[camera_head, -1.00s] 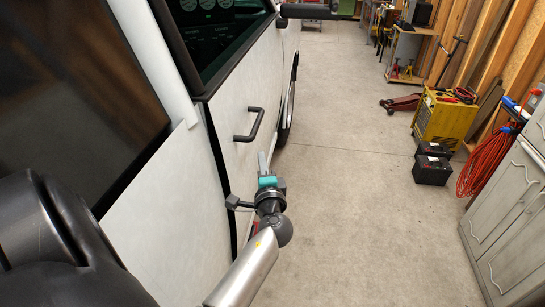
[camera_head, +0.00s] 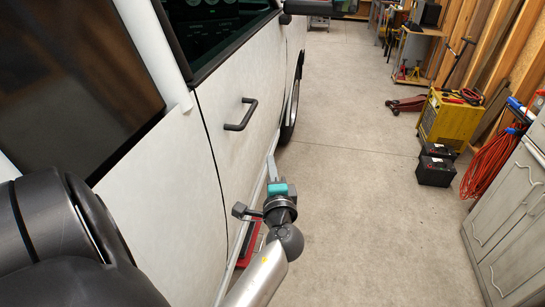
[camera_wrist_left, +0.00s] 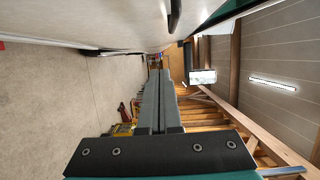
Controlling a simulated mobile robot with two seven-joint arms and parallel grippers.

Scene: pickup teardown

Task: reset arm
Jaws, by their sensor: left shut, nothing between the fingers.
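My left gripper (camera_head: 271,167) is in the lower middle of the head view, beside the white pickup's door (camera_head: 235,140). Its fingers point forward along the truck's side, with teal at their base. In the left wrist view the two grey fingers (camera_wrist_left: 158,104) lie together, shut with nothing between them. The black door handle (camera_head: 241,115) is ahead and to the left of the gripper, apart from it. My right gripper is not in view.
The concrete floor (camera_head: 350,200) to the right is clear. Black batteries (camera_head: 435,168), a yellow machine (camera_head: 448,118), a red floor jack (camera_head: 407,104), a coiled orange hose (camera_head: 488,163) and a grey cabinet (camera_head: 505,215) line the right. A red object (camera_head: 250,243) lies beside the truck.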

